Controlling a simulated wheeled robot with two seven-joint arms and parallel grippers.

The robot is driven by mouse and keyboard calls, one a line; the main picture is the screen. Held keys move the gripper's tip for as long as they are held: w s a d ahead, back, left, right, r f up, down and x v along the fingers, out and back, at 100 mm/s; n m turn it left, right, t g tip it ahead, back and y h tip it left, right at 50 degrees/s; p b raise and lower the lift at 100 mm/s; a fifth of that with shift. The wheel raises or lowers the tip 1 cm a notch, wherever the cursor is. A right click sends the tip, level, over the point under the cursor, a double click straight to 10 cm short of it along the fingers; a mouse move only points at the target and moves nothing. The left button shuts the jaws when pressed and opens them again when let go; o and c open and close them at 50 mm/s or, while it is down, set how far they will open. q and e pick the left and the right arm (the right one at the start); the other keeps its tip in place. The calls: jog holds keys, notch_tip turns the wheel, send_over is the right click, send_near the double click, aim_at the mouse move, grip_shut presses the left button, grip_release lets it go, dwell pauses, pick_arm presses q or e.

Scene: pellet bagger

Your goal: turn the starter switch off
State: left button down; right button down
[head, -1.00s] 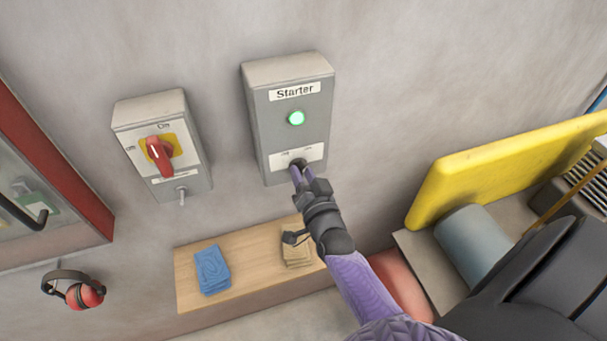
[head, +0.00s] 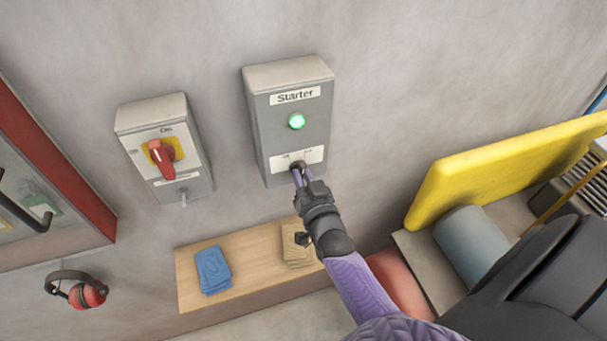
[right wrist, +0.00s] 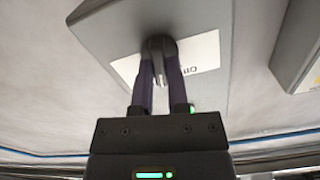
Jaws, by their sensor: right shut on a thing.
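The grey starter box (head: 290,125) hangs on the wall, with a "Starter" label and a lit green lamp (head: 297,121). Its dark switch knob (head: 298,166) sits on a white plate (head: 284,157) low on the box, mostly hidden by my fingers in the head view. My right gripper (head: 300,175) is shut on the knob. In the right wrist view the fingers (right wrist: 160,75) lie on both sides of the dark knob (right wrist: 158,47), and the white plate (right wrist: 205,55) shows "Off" lettering. The exact knob angle is hard to tell. My left gripper is not in view.
A second grey box with a red rotary handle (head: 162,158) hangs to the left. A wooden shelf (head: 240,283) below holds a blue cloth stack (head: 213,270) and tan pieces (head: 295,245). Ear defenders (head: 88,294) hang lower left. A yellow panel (head: 500,170) stands at right.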

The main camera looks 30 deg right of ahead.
jog(key=shift+a+n+p, duration=0.1)
jog(key=shift+n+p, duration=0.35)
jog(key=shift+n, duration=3.65)
jog(key=shift+f, duration=0.1)
jog(key=c, duration=0.6)
grip_release()
